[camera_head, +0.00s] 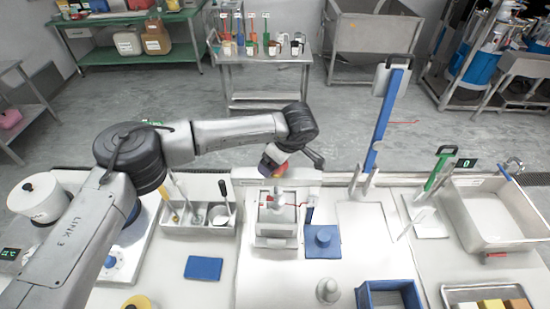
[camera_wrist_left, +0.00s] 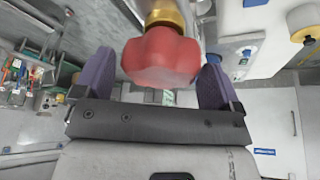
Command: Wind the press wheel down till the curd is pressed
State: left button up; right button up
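The press (camera_head: 277,228) is a small pale metal frame with a spindle, standing on the bench near the middle of the head view. My left gripper (camera_head: 275,162) is above and behind it, at the end of the arm from the left. In the left wrist view, a red lobed wheel or knob (camera_wrist_left: 160,58) with a brass collar sits between the purple fingers of my left gripper (camera_wrist_left: 157,75). The fingers are wide apart at both sides of it; firm contact does not show. Any curd in the press is hidden. My right gripper is out of view.
A metal basin (camera_head: 497,215) is far right.

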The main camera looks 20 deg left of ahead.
pick_arm(q)
jog(key=v, duration=1.3)
jog(key=shift+d+r+b, duration=0.2)
jog(key=shift+r+b, duration=0.1)
jog(key=shift+r, duration=0.05)
